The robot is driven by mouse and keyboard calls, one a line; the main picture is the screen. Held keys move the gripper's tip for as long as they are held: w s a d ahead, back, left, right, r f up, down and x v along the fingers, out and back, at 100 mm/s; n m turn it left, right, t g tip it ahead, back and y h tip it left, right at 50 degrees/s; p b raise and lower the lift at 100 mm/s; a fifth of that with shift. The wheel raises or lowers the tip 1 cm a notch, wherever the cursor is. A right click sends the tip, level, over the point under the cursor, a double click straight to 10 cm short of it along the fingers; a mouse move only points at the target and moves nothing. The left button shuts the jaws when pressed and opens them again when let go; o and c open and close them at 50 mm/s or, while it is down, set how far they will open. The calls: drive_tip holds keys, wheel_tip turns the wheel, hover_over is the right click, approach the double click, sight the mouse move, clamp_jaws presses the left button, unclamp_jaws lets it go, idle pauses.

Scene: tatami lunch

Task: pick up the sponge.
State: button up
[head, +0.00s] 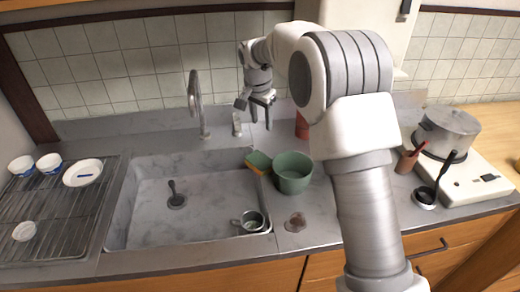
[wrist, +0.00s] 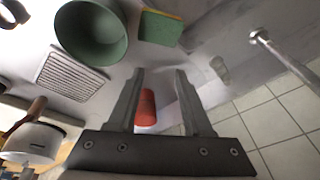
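The sponge (head: 258,162), green on top with a yellow-orange layer, sits at the right back edge of the sink, close to the green bowl (head: 293,172). In the wrist view the sponge (wrist: 160,28) is at the top middle, beyond the fingertips. My gripper (head: 260,120) is above the counter behind the sponge, apart from it. In the wrist view my gripper (wrist: 160,72) has its fingers spread with nothing held. A red object (wrist: 147,105) shows between the fingers but lies farther off.
The faucet (head: 196,105) stands left of my gripper, with a small clear glass (head: 237,124) between them. The sink holds a ladle (head: 175,195) and a metal cup (head: 249,221). A pot (head: 446,130) stands right.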

drive_tip(key=o, duration=0.5)
drive_tip(key=m, duration=0.2)
drive_tip(key=d+m, duration=0.1)
drive_tip(key=s+f+m+y, duration=0.1)
drive_tip(key=m, duration=0.1)
drive_tip(key=shift+d+m+b, duration=0.25)
drive_tip(key=shift+m+b, duration=0.05)
drive_tip(key=shift+b, duration=0.05)
drive_tip(key=shift+c, duration=0.2)
drive_tip(key=shift+o, duration=1.2)
drive_tip(key=m, duration=0.3)
drive_tip(key=shift+s+d+f+g+y, duration=0.15)
drive_tip(key=shift+s+d+g+y, duration=0.05)
drive_tip(key=shift+d+g+y, duration=0.1)
drive_tip(key=m+y+b, duration=0.2)
drive_tip(key=m+b, duration=0.1)
drive_tip(key=m, duration=0.8)
hover_over(261, 160)
drive_tip(key=s+d, duration=0.1)
drive_tip(key=f, duration=1.1)
drive_tip(key=shift+d, duration=0.2)
drive_tip(key=x, duration=0.4)
drive_tip(key=shift+s+f+b, duration=0.25)
drive_tip(key=shift+f+b, duration=0.15)
drive_tip(key=shift+w+a+f, duration=0.15)
drive_tip(key=shift+a+f, duration=0.05)
drive_tip(key=shift+f, duration=0.15)
drive_tip(key=shift+f, duration=0.2)
drive_tip(key=shift+c, duration=0.2)
